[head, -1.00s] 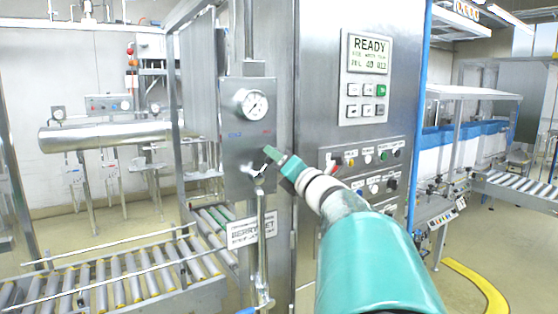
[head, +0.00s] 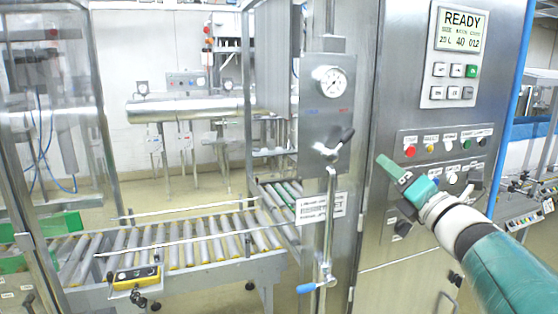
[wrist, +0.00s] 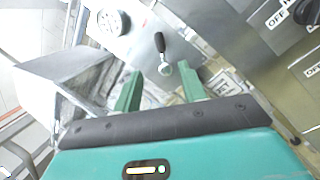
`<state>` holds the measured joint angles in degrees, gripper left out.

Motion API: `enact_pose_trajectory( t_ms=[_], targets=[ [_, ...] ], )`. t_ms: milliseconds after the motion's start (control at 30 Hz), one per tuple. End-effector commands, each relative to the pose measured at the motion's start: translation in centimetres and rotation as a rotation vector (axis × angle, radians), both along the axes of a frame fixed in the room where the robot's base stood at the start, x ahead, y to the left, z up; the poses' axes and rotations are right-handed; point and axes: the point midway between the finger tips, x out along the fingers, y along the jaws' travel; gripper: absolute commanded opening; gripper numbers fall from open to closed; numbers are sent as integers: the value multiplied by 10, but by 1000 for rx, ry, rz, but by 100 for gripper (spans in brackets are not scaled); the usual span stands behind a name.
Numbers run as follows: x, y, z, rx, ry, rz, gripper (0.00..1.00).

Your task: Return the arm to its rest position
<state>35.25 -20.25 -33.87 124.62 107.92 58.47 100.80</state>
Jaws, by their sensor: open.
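My arm (head: 490,255) reaches in from the lower right in the head view. My gripper (head: 385,165) has green fingers and points up and left, in front of the steel cabinet. In the wrist view my gripper (wrist: 162,90) has its two green fingers apart, with nothing held between them. A valve lever with a black grip (head: 345,137) is on the gauge panel, left of my gripper and apart from it in the head view. The lever's black grip (wrist: 160,42) shows beyond the fingers in the wrist view.
The cabinet (head: 415,215) carries a READY display (head: 460,30) and several buttons and knobs behind my arm. A pressure gauge (head: 332,82) is above the lever. A roller conveyor (head: 180,245) with a yellow button box (head: 136,278) fills the lower left. Glass guarding (head: 50,130) stands at far left.

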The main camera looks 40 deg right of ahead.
Motion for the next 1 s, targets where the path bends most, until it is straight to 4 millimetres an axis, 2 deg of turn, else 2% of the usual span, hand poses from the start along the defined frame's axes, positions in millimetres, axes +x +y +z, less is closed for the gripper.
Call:
enact_pose_trajectory(
  t_ms=[433, 567, 667, 767, 800, 867, 900, 1000],
  targets=[
    [1, 1, 0, -3, 2, 2, 41],
    [15, 19, -7, -76, 56, 42, 41],
    [39, 58, -23, -237, 160, 126, 41],
    [65, 114, -48, -497, 286, 255, 41],
    [73, 139, -60, -623, 331, 315, 41],
    [80, 176, -78, -823, 387, 409, 41],
    [83, 200, -92, -969, 417, 477, 41],
    [81, 257, -127, -1367, 452, 649, 41]
  ],
)
